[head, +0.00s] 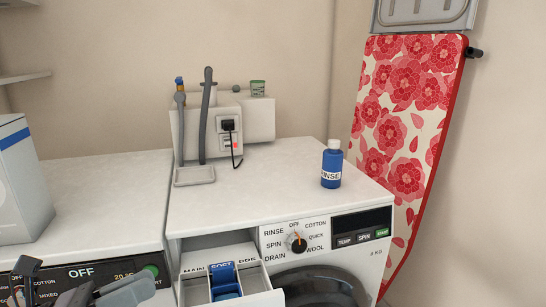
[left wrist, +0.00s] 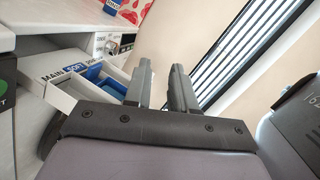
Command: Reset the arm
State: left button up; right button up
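My left gripper (head: 78,294) is at the bottom left of the head view, in front of the left machine's panel and partly cut off by the frame edge. In the left wrist view its two dark fingers (left wrist: 162,72) stand apart with a gap between them and nothing held. The pulled-out detergent drawer (head: 230,290), with a blue insert marked SOFT, is to the right of the gripper in the head view. The drawer (left wrist: 75,82) also shows left of the fingers in the wrist view, apart from them. My right gripper is not in view.
A blue RINSE bottle (head: 331,166) stands upright on the right washer top (head: 265,190). The washer's dial (head: 296,242) is on its front. A white box (head: 20,180) stands on the left machine. A floral ironing board (head: 400,130) leans at the right wall. Hoses and a plug are behind.

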pick_arm(q)
jog(key=w+a+r+n+t+y, duration=0.25)
jog(key=n+t+y, duration=0.25)
jog(key=n+t, duration=0.55)
jog(key=s+a+f+n+g+y, duration=0.15)
jog(key=a+f+n+y, duration=0.4)
jog(key=n, duration=0.55)
jog(key=s+a+f+n+g+y, duration=0.1)
jog(key=a+f+n+g+y, duration=0.15)
jog(key=f+n+y, duration=0.75)
jog(key=s+d+f+n+g+h, duration=0.2)
jog(key=s+d+f+n+g, duration=0.3)
jog(key=s, duration=0.4)
jog(key=s+d+f+n+g+h, duration=0.2)
jog(key=s+f+n+g, duration=0.3)
jog(key=s+f+g, duration=0.3)
jog(key=w+d+f+t+h, duration=0.2)
jog(key=w+d+f+t, duration=0.2)
jog(key=w+f+t, duration=0.15)
notch_tip(320, 180, up, 12)
jog(key=a+t+p, duration=0.1)
jog(key=p, duration=1.3)
jog(key=shift+r+m, duration=0.15)
jog(key=shift+m, duration=0.2)
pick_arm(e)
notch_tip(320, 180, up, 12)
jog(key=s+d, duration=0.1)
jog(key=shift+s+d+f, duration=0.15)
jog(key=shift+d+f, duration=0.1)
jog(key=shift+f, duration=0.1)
